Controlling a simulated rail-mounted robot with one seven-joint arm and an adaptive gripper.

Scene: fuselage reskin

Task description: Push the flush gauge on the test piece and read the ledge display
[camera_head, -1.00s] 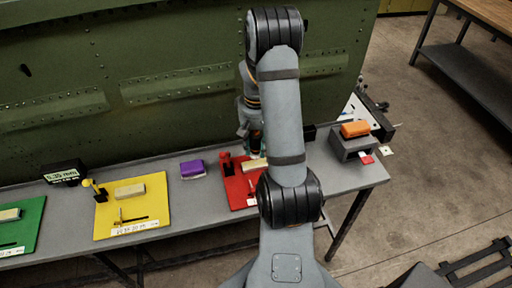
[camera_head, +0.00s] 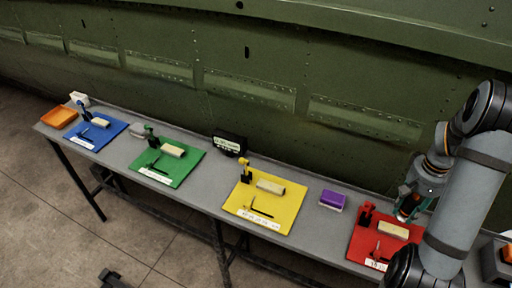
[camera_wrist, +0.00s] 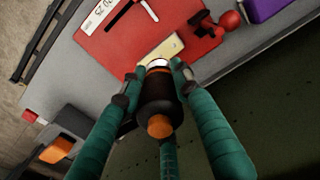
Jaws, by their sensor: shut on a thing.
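My gripper (camera_wrist: 157,85) is shut on a dark cylinder with an orange end, which looks like the flush gauge (camera_wrist: 161,105). The gauge's pale far end points at the cream block on the red board, likely the test piece (camera_wrist: 170,47). I cannot tell whether they touch. In the head view my gripper (camera_head: 405,211) is at the right, over the red board, beside the cream block (camera_head: 393,230). The black ledge display (camera_head: 229,143) stands at the back of the bench with a lit, pale screen. Its digits are too small to read.
Blue (camera_head: 97,131), green (camera_head: 180,175), yellow (camera_head: 285,222) and red (camera_head: 365,245) boards lie along the grey bench, each with a cream block and small stand. A purple block (camera_head: 332,199) lies between yellow and red. The green fuselage skin (camera_head: 300,60) rises behind.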

